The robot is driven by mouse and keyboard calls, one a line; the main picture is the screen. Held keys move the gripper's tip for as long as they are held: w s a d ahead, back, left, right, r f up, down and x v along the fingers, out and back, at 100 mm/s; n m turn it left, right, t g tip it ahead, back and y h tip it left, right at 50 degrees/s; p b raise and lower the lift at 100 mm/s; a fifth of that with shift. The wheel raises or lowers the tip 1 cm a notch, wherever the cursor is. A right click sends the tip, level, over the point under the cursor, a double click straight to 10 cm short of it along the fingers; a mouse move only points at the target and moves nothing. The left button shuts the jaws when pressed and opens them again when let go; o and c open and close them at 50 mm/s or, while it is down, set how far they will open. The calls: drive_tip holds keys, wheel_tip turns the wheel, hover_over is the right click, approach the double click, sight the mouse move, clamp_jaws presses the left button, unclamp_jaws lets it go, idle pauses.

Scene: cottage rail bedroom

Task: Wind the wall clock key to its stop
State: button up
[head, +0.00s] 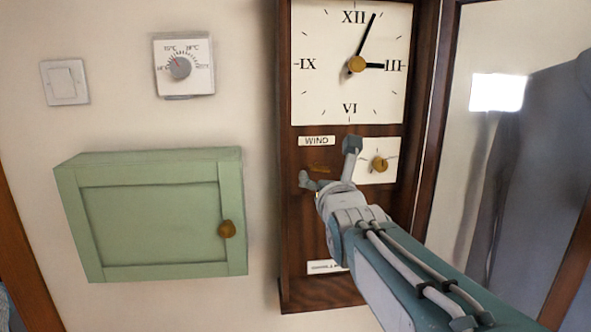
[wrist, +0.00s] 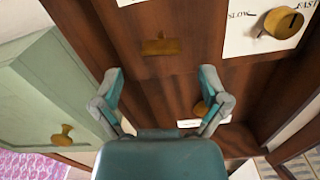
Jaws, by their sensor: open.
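The wall clock (head: 285,230) is a tall dark wooden case with a white dial on the wall. Below its WIND label (head: 317,141) is the brass winding key (head: 319,169), partly hidden by my gripper in the head view. In the wrist view the key (wrist: 161,46) shows whole, its wide flat grip lying roughly level. My gripper (head: 330,164) is open in front of the clock. In the wrist view its fingertips (wrist: 160,75) are spread wide, below the key in the picture, with nothing between them. They look apart from the key.
A brass knob (head: 379,164) on a white SLOW–FAST plate (wrist: 235,38) sits right of the key. A green cabinet (head: 150,215) stands out from the wall at left, below a thermostat (head: 184,66) and light switch (head: 65,82). A mirror (head: 515,140) is at right.

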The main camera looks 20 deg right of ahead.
sight(320, 171)
drive_tip(key=x, duration=0.5)
drive_tip(key=c, duration=1.2)
